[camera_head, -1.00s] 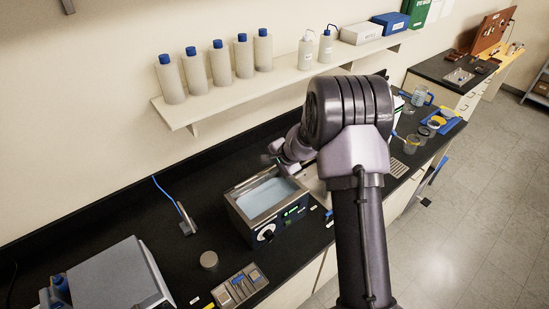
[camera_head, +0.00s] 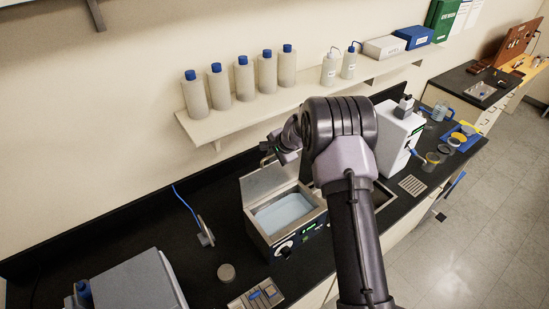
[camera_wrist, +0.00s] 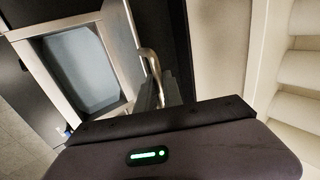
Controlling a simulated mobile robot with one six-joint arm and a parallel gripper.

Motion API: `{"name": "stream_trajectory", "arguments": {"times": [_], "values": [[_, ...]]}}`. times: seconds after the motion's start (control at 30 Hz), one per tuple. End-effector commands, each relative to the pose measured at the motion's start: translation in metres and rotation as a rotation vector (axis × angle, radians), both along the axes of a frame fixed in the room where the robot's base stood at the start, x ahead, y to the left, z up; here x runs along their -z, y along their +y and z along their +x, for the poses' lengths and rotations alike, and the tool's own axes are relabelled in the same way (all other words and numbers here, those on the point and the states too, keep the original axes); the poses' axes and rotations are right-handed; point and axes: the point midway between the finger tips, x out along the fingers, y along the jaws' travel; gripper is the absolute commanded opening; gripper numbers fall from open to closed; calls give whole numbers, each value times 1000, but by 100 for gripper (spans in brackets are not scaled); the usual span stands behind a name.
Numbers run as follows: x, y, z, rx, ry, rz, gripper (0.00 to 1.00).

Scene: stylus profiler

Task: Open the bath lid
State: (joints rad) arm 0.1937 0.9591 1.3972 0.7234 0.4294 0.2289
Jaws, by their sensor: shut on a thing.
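The bath (camera_head: 290,248) is a metal-rimmed box with a dark front panel and a dial, on the black bench. Pale blue liquid shows inside it, also in the wrist view (camera_wrist: 78,68). The bath lid (camera_head: 268,183) is a metal panel raised along the bath's back edge, so the bath stands open. My gripper (camera_head: 268,159) is at the lid's upper edge. In the wrist view it is shut on the lid's curved metal handle (camera_wrist: 151,66); the fingertips are partly hidden by the gripper body.
A shelf (camera_head: 215,127) with several blue-capped bottles (camera_head: 245,82) runs along the wall above the bench. A white instrument (camera_head: 396,137) stands right of the bath.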

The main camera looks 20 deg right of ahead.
Motion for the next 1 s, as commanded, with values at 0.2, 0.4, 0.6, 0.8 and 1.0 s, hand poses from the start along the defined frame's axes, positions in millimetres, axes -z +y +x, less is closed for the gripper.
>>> {"name": "stream_trajectory", "arguments": {"times": [0.2,0.4,0.6,0.8,1.0], "values": [[2,1,1,-3,3,0,0],[2,2,0,-2,4,1,0],[3,2,0,-2,4,1,30],[4,2,-1,-3,8,2,32],[-1,0,-5,-2,8,2,32]]}}
